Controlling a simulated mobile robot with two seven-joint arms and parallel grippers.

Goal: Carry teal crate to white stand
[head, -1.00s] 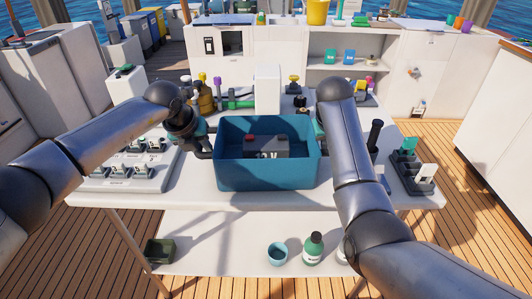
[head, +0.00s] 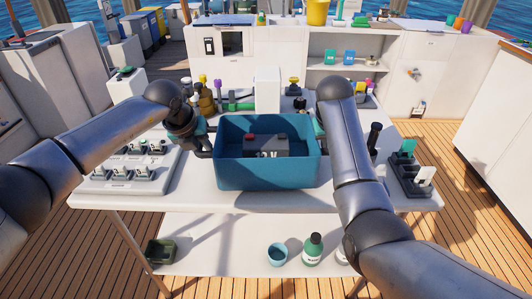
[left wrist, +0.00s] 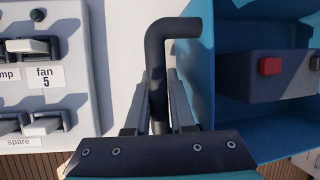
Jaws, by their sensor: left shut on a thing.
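The teal crate (head: 266,172) is in the middle of the head view, over the front of the white table (head: 140,201), with a dark battery (head: 268,147) inside. I cannot tell whether its bottom touches the table. My left gripper (head: 204,148) is at the crate's left side. In the left wrist view my left gripper (left wrist: 160,92) is shut on the crate's dark bent handle (left wrist: 157,60). My right gripper (head: 320,130) is at the crate's right side, its fingers hidden by my arm and the crate. A white upright block (head: 267,90) stands behind the crate; I cannot tell whether it is the stand.
A switch panel (head: 128,172) lies left of the crate. A dark rack (head: 411,176) is at the table's right end. Bottles and fittings (head: 240,100) stand behind. A green bottle (head: 313,250), a blue cup (head: 277,254) and a green bin (head: 160,251) are on the lower shelf.

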